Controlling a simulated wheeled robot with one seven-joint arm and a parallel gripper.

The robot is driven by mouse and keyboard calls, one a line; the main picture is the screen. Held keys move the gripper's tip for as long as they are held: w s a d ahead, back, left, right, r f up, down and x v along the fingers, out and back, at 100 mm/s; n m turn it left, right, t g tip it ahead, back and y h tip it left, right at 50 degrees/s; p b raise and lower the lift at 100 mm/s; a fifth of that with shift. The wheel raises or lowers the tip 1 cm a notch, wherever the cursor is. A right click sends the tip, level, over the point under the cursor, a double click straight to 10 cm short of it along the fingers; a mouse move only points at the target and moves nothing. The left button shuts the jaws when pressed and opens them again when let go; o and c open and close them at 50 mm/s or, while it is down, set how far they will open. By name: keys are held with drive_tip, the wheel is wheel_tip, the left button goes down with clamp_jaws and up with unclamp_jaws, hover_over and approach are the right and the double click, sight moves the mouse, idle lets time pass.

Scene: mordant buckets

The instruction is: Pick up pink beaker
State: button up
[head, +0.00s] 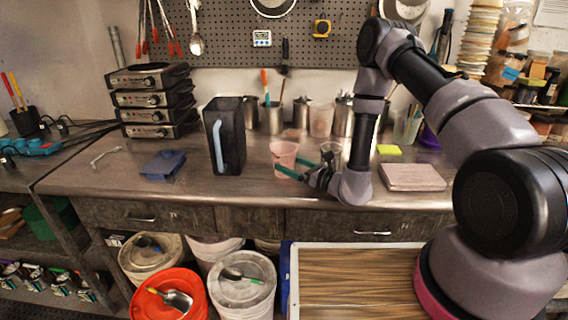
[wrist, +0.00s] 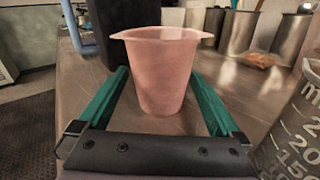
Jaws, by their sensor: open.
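The pink beaker (head: 284,157) stands upright on the metal counter, right of a dark pitcher with a pale handle. In the wrist view the pink beaker (wrist: 162,72) stands between the two green fingers of my gripper (wrist: 160,100). In the head view my gripper (head: 289,168) reaches in from the right, low near the counter, with its fingers around the beaker's sides. The gripper is open. In the wrist view small gaps show between the fingers and the beaker's lower part.
The dark pitcher (head: 224,136) stands close left of the beaker. A clear graduated beaker (head: 331,155) is close on the right, large in the wrist view (wrist: 295,130). Metal canisters (head: 272,118) line the back. The counter (head: 240,187) has bare room in front.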

drive_tip(key=shift+x, duration=0.9)
drive_tip(key=c, duration=1.2)
drive_tip(key=shift+o, duration=0.2)
drive_tip(key=shift+r, duration=0.1)
